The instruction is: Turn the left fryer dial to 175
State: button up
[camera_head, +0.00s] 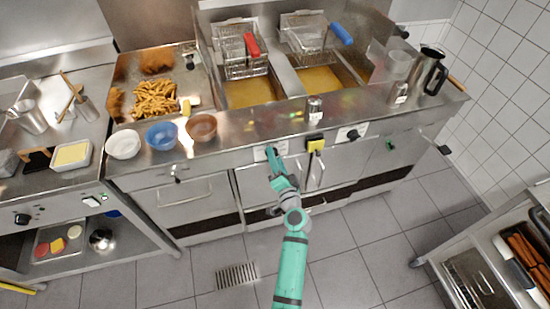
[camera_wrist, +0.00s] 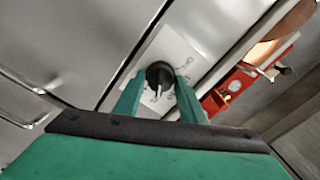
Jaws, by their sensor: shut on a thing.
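The left fryer dial (camera_wrist: 160,74) is a black round knob with a light pointer mark, on a pale plate with markings. It sits between the two green fingers of my gripper (camera_wrist: 158,98) in the wrist view, and the gripper is shut on it. The numbers on the plate are too small to read. In the head view my gripper (camera_head: 275,153) is against the fryer's front panel, hiding the dial. The right fryer dial (camera_head: 352,134) is a black knob on a pale plate farther right.
A yellow-topped item (camera_head: 315,145) hangs on the front between the dials. Bowls, white (camera_head: 123,144), blue (camera_head: 161,136) and brown (camera_head: 201,127), stand on the counter edge. Fryer baskets (camera_head: 240,50) stand over the oil. The tiled floor (camera_head: 380,240) in front is clear.

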jog(key=o, duration=1)
jog(key=shift+s, duration=0.1)
jog(key=v, duration=1)
jog(key=shift+s+d, duration=0.1)
jog(key=shift+s, duration=0.25)
